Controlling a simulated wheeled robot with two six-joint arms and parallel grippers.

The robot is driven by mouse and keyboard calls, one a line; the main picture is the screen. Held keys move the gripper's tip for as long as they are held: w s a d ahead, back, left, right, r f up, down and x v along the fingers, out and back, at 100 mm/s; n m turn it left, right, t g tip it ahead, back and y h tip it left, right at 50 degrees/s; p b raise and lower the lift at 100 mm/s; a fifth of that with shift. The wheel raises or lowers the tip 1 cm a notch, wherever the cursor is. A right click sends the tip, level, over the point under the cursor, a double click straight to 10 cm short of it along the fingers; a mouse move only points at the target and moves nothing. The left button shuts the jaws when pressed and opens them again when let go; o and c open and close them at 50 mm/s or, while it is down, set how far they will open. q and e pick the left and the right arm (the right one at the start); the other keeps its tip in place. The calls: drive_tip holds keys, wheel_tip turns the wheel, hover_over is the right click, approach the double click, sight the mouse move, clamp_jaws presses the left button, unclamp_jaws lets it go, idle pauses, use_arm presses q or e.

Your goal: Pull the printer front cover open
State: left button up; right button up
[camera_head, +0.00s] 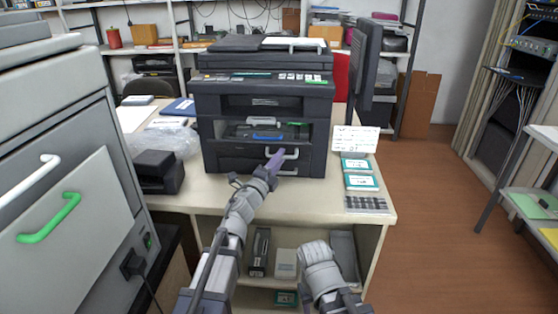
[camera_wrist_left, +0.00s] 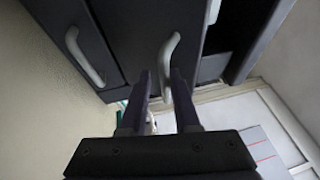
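The printer (camera_head: 210,115) is a dark grey machine on the table. Its front has a recess, with a panel and a light grey curved handle (camera_head: 291,154) below it. A second handle (camera_head: 287,172) sits lower on the front. My left gripper (camera_head: 275,158) is at the front beside the upper handle, partly hiding it. In the left wrist view, two curved handles show on dark panels. My left gripper (camera_wrist_left: 162,75) is open, and the end of the nearer handle (camera_wrist_left: 168,55) lies between its fingertips. The fingers do not appear closed on it.
A large grey machine (camera_head: 70,120) with a green handle stands at the left. A small black device (camera_head: 158,172) and plastic wrap lie left of the printer. Labelled boxes (camera_head: 361,182) and a white card (camera_head: 355,139) are to its right. The floor at right is clear.

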use_arm(q)
drive_tip(key=shift+o, duration=1.4)
drive_tip(key=shift+w, duration=0.1)
drive_tip(key=shift+s, duration=0.2)
drive_tip(key=shift+b+v, duration=0.6)
drive_tip(key=shift+v, duration=3.2)
drive_tip(key=shift+f, duration=0.1)
